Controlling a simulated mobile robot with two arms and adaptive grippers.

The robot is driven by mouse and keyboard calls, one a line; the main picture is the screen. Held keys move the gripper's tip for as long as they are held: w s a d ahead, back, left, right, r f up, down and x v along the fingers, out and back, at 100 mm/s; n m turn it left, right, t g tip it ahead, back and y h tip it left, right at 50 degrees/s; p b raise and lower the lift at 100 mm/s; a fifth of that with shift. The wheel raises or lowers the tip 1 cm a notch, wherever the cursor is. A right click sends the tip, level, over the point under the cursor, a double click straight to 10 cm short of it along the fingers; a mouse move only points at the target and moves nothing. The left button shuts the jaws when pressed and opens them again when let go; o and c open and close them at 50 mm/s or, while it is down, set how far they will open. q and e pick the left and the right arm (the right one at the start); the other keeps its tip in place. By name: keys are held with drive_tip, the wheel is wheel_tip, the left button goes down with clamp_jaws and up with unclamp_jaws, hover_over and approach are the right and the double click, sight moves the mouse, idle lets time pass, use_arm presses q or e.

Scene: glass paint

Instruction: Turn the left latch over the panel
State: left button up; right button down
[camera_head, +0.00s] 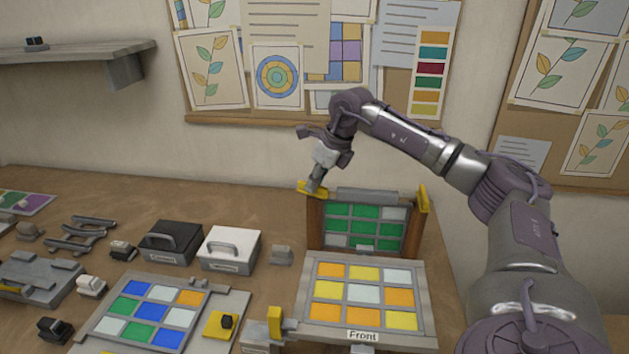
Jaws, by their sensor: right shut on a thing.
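The upright frame with the green panel (366,237) stands at the back of the right fixture. Its left latch (307,188) is yellow and sits at the frame's top left corner. Its right latch (423,199) is yellow and stands upright at the top right corner. My right gripper (316,183) points down at the left latch and is shut on it; the fingers hide part of it. The latch looks slanted, and I cannot tell how far it reaches over the panel. My left gripper is out of view.
The front panel (364,294) with yellow, orange and white panes lies before the upright frame. A white box (230,250) and a black box (171,243) stand to the left. A panel with blue and green panes (152,311) lies at the front. My right arm spans the right side.

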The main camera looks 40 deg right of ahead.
drive_tip(key=shift+d+n+g+y+p, duration=0.15)
drive_tip(key=shift+n+g+y+p, duration=0.4)
drive_tip(key=shift+n, duration=1.35)
drive_tip(key=c, duration=1.2)
unclamp_jaws()
drive_tip(key=v, duration=1.2)
drive_tip(key=shift+d, duration=0.2)
drive_tip(key=shift+f, duration=0.1)
